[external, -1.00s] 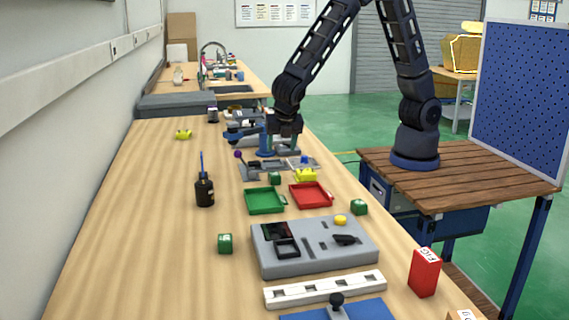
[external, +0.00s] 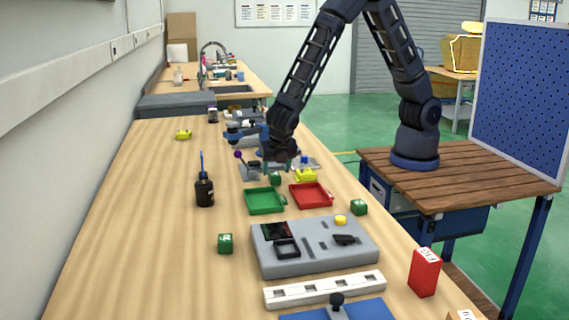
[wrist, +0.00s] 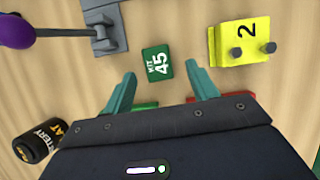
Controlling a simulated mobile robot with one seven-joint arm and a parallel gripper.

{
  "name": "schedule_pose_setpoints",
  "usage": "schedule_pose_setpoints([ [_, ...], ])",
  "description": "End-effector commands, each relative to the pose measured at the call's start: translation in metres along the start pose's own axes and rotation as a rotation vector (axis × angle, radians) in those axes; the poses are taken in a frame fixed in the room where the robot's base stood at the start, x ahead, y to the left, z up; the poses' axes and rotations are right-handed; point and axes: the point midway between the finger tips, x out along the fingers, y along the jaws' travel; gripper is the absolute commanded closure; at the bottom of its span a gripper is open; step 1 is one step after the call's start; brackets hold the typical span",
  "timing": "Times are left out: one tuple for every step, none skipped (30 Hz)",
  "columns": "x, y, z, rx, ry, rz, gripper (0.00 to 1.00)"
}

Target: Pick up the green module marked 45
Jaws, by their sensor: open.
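The green module marked 45 (wrist: 157,64) lies on the wooden bench, its white "KIT 45" label facing up in the wrist view. In the external view it is a small green block (external: 276,179) just behind the green tray. My gripper (wrist: 163,85) is open and empty, its two teal fingers spread a little wider than the module. In the wrist view the module is just beyond the fingertips, roughly centred between them. In the external view my gripper (external: 282,160) hangs above and slightly behind the module; its fingers are hard to make out there.
A yellow module marked 2 (wrist: 239,42) lies to the right. Green (external: 265,201) and red (external: 325,202) trays sit in front. Other green blocks (external: 359,207) (external: 225,243) stand farther off.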

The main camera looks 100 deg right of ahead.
Motion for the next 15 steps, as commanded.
schedule_pose_setpoints([
  [0.008, 0.001, 0.000, 0.000, 0.000, -0.002, 0.42],
  [0.012, 0.001, 0.000, 0.000, 0.000, -0.002, 0.42],
  [0.018, 0.002, -0.001, 0.000, -0.001, -0.003, 0.42],
  [0.022, 0.002, -0.001, 0.000, 0.000, -0.002, 0.42],
  [0.026, 0.002, -0.001, 0.000, 0.000, -0.001, 0.42],
  [0.029, 0.002, 0.000, 0.000, -0.001, -0.001, 0.42],
  [0.032, 0.002, 0.000, 0.000, -0.001, 0.000, 0.42],
  [0.033, 0.002, 0.000, 0.000, -0.001, 0.000, 0.42],
  [0.034, 0.002, 0.000, 0.000, 0.000, 0.001, 0.42],
  [0.035, 0.002, 0.000, 0.000, 0.000, 0.001, 0.42],
  [0.035, 0.002, 0.000, 0.000, 0.000, 0.001, 0.42],
  [0.034, 0.002, 0.000, 0.000, 0.000, 0.001, 0.42],
  [0.034, 0.002, 0.000, 0.000, 0.000, 0.001, 0.42],
  [0.034, 0.002, 0.000, 0.000, 0.000, 0.001, 0.42],
  [0.034, 0.002, 0.000, 0.000, 0.000, 0.001, 0.46],
])
